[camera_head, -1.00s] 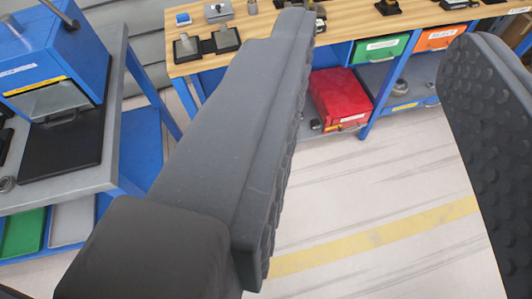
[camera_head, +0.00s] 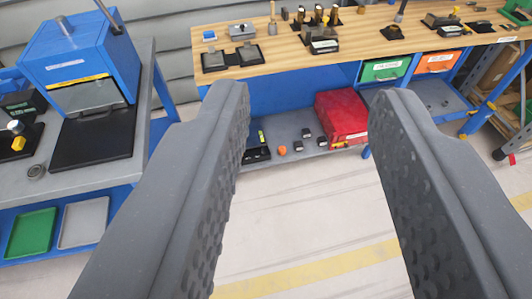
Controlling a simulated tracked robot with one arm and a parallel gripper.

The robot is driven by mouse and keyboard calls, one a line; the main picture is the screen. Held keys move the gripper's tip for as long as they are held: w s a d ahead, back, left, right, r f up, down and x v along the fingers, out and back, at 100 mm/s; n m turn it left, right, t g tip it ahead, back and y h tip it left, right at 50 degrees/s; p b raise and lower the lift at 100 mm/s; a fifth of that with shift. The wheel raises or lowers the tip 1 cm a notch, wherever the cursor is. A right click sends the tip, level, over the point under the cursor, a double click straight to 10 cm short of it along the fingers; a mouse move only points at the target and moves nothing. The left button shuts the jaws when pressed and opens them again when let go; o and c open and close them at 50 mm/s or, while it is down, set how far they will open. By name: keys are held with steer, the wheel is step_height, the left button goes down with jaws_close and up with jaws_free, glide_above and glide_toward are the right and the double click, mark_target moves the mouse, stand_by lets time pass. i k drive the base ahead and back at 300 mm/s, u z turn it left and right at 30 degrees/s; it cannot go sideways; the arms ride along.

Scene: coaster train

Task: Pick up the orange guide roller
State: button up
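A small orange object (camera_head: 282,150), which looks like the orange guide roller, sits on the grey lower shelf (camera_head: 300,131) of the wooden-topped bench. It is small and far off, so its details are hard to make out. My gripper (camera_head: 309,105) is open, with its two dark, studded fingers wide apart and nothing between them. In the picture the orange object lies between the fingers, well beyond them and closer to the left one. Nothing touches it.
Small dark parts (camera_head: 308,137) and a red case (camera_head: 341,118) share the shelf. The wooden bench top (camera_head: 270,60) overhangs it. A blue machine (camera_head: 80,55) stands on the left table. The floor (camera_head: 310,210) before the bench is clear.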

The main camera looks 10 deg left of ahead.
mark_target(282, 149)
steer(key=u, duration=0.1)
steer(key=i, duration=1)
steer(key=z, duration=0.1)
